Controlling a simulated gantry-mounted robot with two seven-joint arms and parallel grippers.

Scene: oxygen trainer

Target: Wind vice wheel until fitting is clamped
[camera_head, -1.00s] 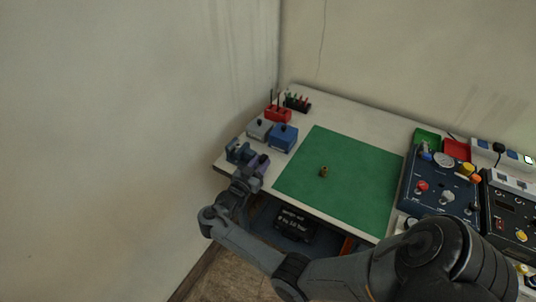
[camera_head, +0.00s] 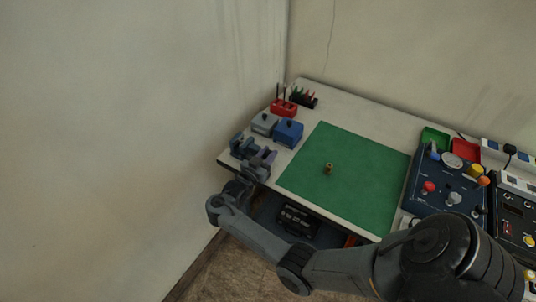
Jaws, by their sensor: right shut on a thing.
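The vice (camera_head: 243,147) is a blue-grey bench vice with a purplish jaw part (camera_head: 262,160), at the left front corner of the bench. My right gripper (camera_head: 248,180) is at the front of the vice, low by the bench edge, and is shut on the vice wheel. The wheel is mostly hidden by the gripper, and its turn cannot be read. A small brass-coloured fitting (camera_head: 329,169) stands on the green mat (camera_head: 350,195), apart from the vice. Whether anything sits between the jaws is too small to tell. My left gripper is not in view.
Blue (camera_head: 288,132) and grey (camera_head: 264,124) boxes stand just behind the vice, with a red holder (camera_head: 283,107) beyond. A dark blue control panel (camera_head: 440,185) and red tray (camera_head: 466,149) are at right. The mat is otherwise clear. A wall rises close at left.

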